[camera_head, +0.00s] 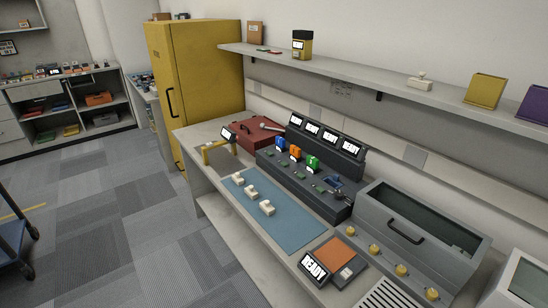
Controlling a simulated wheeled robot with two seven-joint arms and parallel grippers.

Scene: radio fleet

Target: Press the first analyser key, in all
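A dark console (300,185) stands on the workbench, with a row of small lit screens (312,131) along its top; several read "READY". A blue radio (281,145), an orange radio (295,152) and a green radio (312,163) stand upright on it. Small green pieces (300,175) lie along its front, too small to tell whether they are keys. In front, a unit with an orange pad (337,252) has a tilted screen (314,268) reading "READY" and a small grey block (347,272). No label shows which is the analyser. Neither of my grippers is in view.
A blue mat (290,232) holds three pale blocks (251,191). A grey cabinet (415,235) with yellow knobs (374,249) stands right of the console. A red case (255,133) and yellow locker (200,75) are at the back. A wall shelf (370,76) overhangs. Carpet (120,215) is open at left.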

